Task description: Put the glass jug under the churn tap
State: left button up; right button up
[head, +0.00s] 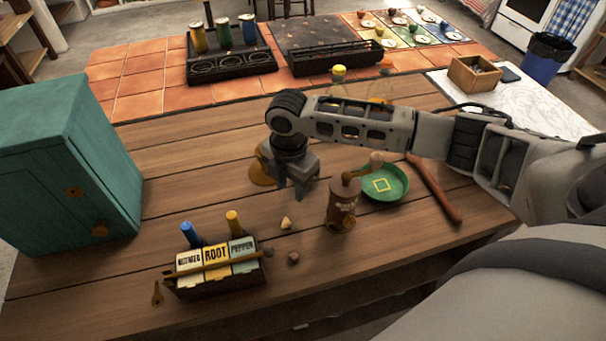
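My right gripper (290,190) hangs over the middle of the wooden table, pointing down. Its fingers look apart, with nothing seen between them. A clear glass vessel with a yellow top (339,72) stands behind my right forearm, which hides its lower part. A second faint clear shape (381,88) with an orange top is beside it, also partly hidden. I cannot tell which one is the jug. I cannot make out a churn or its tap for certain. A rounded amber object (260,174) sits just behind and left of the gripper. My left gripper is out of view.
A brown hand mill (342,205) and green plate (385,185) stand right of the gripper, with a wooden rod (435,190) beyond. A labelled spice box (215,285) is at front left. A teal cabinet (60,170) fills the left. The table's centre left is clear.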

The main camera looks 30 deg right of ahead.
jog(key=shift+f, duration=0.7)
grip_shut()
jog(key=shift+r, duration=0.1)
